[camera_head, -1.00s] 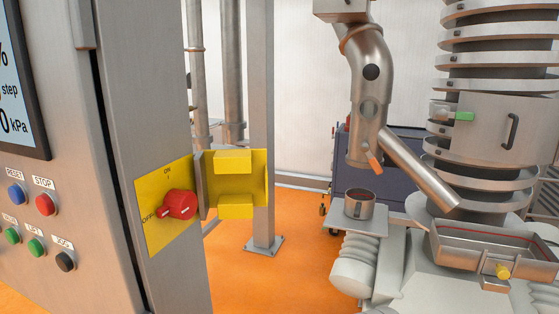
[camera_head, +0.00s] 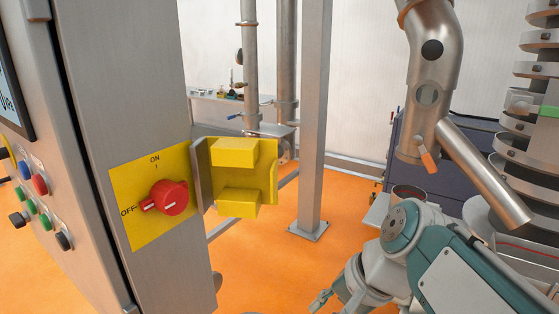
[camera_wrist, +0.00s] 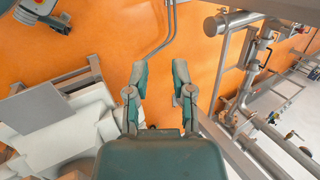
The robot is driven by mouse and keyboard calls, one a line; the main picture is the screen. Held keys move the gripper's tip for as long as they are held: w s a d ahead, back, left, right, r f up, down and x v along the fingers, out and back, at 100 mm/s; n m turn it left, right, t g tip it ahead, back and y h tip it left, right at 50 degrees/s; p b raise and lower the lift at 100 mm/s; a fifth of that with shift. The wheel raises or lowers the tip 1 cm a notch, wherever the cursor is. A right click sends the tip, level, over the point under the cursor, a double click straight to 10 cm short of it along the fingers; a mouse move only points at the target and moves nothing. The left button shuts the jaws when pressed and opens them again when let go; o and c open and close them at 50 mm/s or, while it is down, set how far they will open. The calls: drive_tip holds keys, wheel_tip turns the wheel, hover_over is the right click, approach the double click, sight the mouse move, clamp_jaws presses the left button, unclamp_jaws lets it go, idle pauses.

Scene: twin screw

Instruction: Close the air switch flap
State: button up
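The yellow air switch flap (camera_head: 240,176) stands open to the right of the yellow switch plate (camera_head: 127,212) on the grey cabinet, its two block-like parts showing. The red switch knob (camera_head: 168,198) is uncovered, with its handle toward OFF. My gripper is low in the head view, right of and below the flap and apart from it; its end is partly cut off by the bottom edge. In the wrist view my gripper (camera_wrist: 160,70) has its two fingers spread, with nothing between them but orange floor. The flap cannot be made out in the wrist view.
A grey upright post (camera_head: 312,130) stands just right of the flap. Push buttons (camera_head: 40,205) are on the cabinet's left face. A steel pipe with a spout (camera_head: 480,170) hangs at the right. Open orange floor (camera_head: 270,260) lies below the flap.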

drive_tip(key=w+a+r+m+g+y, duration=0.1)
drive_tip(key=w+a+r+m+y, duration=0.2)
drive_tip(key=w+r+m+y, duration=0.25)
drive_tip(key=m+g+y, duration=0.1)
drive_tip(key=m+y, duration=0.4)
drive_tip(key=y, duration=0.3)
approach(269, 164)
drive_tip(key=w+d+f, duration=0.1)
drive_tip(key=w, duration=0.3)
drive_tip(key=shift+h, duration=0.25)
drive_tip(key=a, duration=1.1)
drive_tip(key=shift+w+f, duration=0.1)
drive_tip(key=shift+f, duration=0.1)
drive_tip(key=shift+c, duration=0.3)
clamp_jaws()
